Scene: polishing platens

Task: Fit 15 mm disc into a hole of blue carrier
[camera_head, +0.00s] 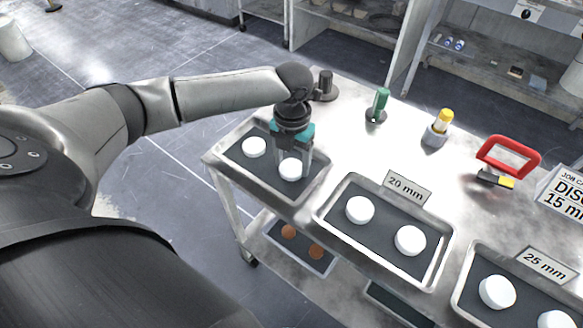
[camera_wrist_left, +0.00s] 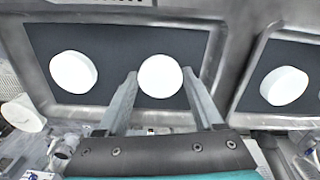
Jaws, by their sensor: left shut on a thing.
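The leftmost tray (camera_head: 231,167) holds two white discs; its size label does not show in the head view. One disc (camera_head: 254,147) lies at the tray's left side. My left gripper (camera_head: 293,166) points down over the tray and is shut on the other white disc (camera_head: 290,169). In the left wrist view that disc (camera_wrist_left: 160,76) sits between the two finger tips, over the dark mat. I cannot tell whether it is lifted. The blue carrier is not visible in either view. My right gripper is not in view.
A tray labelled 20 mm (camera_head: 320,216) and one labelled 25 mm (camera_head: 458,290) stand to the right with white discs. Behind are a green-handled tool (camera_head: 380,101), a yellow-topped bottle (camera_head: 442,122), a red-framed item (camera_head: 509,153) and a job card (camera_head: 565,192) reading 15 mm.

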